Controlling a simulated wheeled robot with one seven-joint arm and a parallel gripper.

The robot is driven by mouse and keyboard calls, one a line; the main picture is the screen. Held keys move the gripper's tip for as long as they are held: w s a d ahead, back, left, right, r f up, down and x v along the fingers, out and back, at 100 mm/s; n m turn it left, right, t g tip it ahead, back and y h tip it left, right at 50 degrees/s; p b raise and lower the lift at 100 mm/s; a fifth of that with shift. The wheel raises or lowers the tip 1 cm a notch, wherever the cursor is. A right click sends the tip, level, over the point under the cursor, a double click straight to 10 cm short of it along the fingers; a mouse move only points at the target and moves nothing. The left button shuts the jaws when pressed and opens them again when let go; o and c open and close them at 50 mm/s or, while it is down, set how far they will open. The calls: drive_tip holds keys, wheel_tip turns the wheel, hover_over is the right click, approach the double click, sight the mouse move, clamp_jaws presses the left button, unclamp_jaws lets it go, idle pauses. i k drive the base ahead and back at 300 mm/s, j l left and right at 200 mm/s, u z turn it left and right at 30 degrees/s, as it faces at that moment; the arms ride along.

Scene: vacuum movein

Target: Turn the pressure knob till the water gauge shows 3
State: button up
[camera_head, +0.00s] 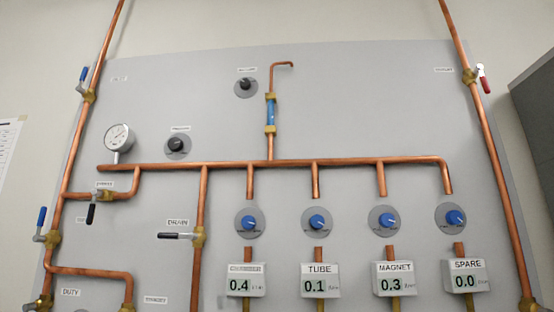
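A round dial gauge (119,137) with a white face stands on the copper pipe at the left of the grey panel; its needle and numbers are too small to read. To its right is a black knob (177,145) on a grey round plate, under a small label that I cannot read clearly. A second black knob (245,86) sits higher, near the panel's middle, under another small label. Which label says pressure I cannot make out for sure. My gripper does not show in this view.
Several blue knobs, such as the left one (249,222), sit above digital displays reading 0.4 (246,281), 0.1, 0.3 and 0.0. A black-handled DRAIN valve (198,237) and blue-handled valves are at the left. A red-handled valve (485,84) is at the upper right. Copper pipes stand out from the panel.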

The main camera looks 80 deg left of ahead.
sight(175, 144)
drive_tip(key=u, duration=3)
